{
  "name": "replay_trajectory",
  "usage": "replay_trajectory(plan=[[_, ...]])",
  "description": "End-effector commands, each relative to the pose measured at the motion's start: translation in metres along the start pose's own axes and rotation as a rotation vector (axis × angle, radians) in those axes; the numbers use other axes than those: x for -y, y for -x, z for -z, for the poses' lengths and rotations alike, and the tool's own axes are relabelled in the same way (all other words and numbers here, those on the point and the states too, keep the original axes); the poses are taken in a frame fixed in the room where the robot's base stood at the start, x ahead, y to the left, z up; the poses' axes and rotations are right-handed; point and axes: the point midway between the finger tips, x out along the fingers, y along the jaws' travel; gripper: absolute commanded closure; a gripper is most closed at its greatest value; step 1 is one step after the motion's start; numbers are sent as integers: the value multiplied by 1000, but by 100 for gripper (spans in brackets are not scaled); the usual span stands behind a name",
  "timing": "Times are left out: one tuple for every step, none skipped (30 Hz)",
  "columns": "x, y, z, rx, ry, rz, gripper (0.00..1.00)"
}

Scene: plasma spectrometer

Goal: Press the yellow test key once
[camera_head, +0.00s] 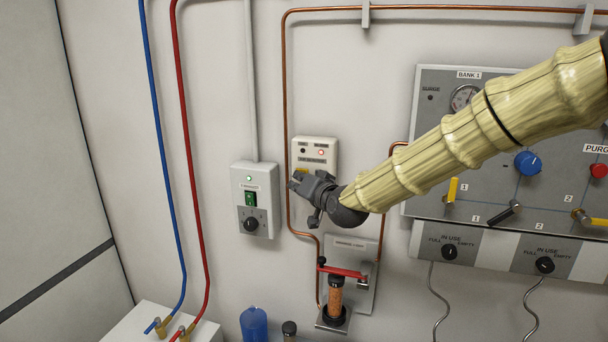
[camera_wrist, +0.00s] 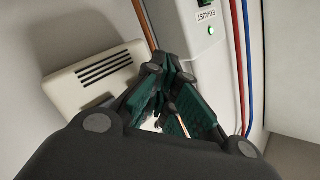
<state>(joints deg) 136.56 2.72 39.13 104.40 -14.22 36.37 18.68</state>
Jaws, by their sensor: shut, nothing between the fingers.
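The yellow test key (camera_head: 301,170) shows as a small yellow patch on the lower left of a cream wall box (camera_head: 318,147). My gripper (camera_head: 295,181) is shut and empty, with its tips just below the key in the head view and partly over it. Whether they touch the key I cannot tell. The wrist view shows the dark green fingers (camera_wrist: 178,88) close together beside the cream box (camera_wrist: 97,76), which has dark slots. The key is not clearly visible there. A red lamp (camera_head: 321,152) glows on the box.
A grey exhaust switch box (camera_head: 254,200) with a green switch and black knob stands close left of my gripper. Copper pipe (camera_head: 286,100) runs beside the cream box. Below is a red-handled valve (camera_head: 343,271); the bank panel (camera_head: 440,85) lies behind my arm.

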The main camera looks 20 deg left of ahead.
Motion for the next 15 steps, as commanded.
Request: replay_trajectory(plan=[[1,2,-2,0,0,0,100],[2,3,-2,0,0,0,100],[3,4,-3,0,0,0,100],[3,5,-4,0,0,0,100],[4,5,-4,0,0,0,100],[4,6,-5,1,0,0,100],[4,6,-5,1,0,0,100],[4,6,-5,1,0,0,100],[4,6,-5,1,0,0,100],[4,6,-5,1,0,0,100],[4,6,-5,1,0,0,100],[4,6,-5,1,0,0,100],[4,6,-5,1,0,0,100],[4,6,-5,1,0,0,100],[4,6,-5,1,0,0,100]])
